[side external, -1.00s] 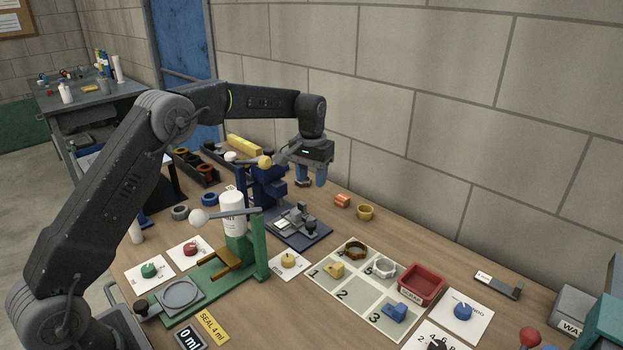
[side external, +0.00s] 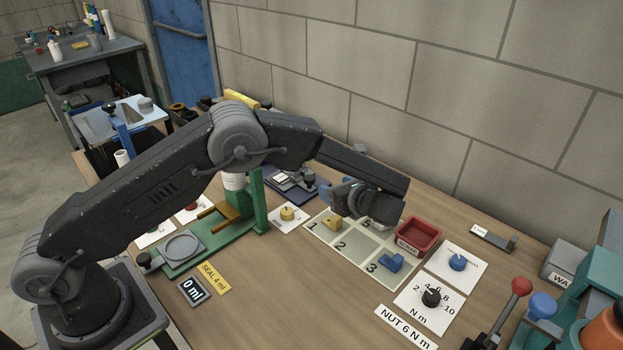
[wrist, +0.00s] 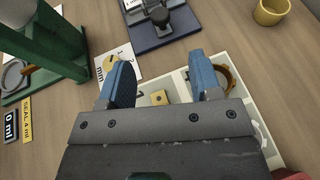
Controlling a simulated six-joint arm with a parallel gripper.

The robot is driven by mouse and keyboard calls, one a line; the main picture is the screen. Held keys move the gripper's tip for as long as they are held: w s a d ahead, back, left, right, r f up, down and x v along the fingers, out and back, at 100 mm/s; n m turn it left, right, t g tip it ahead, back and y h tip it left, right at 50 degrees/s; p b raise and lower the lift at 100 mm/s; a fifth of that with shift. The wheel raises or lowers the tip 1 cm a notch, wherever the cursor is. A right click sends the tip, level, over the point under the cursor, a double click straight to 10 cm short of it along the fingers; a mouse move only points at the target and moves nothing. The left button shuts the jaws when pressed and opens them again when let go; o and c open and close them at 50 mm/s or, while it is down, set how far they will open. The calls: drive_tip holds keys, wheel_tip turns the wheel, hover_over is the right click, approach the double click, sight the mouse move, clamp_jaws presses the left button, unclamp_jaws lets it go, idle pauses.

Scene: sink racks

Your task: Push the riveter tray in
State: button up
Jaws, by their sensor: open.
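The riveter's dark blue base plate (side external: 283,194) shows behind my arm in the side view. Its small grey tray (side external: 290,179) carries a black knob (side external: 309,177). My arm hides the riveter's upright part there. In the wrist view the tray (wrist: 134,8) and its black knob (wrist: 159,16) are at the top, on the base plate (wrist: 165,38). My gripper (side external: 326,191) is tilted, just right of the tray and apart from it. In the wrist view its blue fingers are spread and empty (wrist: 160,78), with the knob ahead of them.
A numbered grey mat (side external: 345,249) lies below my gripper, with a yellow block (side external: 331,223) and a blue block (side external: 391,262) on it. The green press (side external: 245,212) stands to the left. A red bin (side external: 417,237) is at right. A yellow cup (wrist: 271,11) shows in the wrist view.

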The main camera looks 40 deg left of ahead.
sight(310, 178)
drive_tip(key=x, duration=1.3)
drive_tip(key=shift+s, duration=0.1)
clamp_jaws()
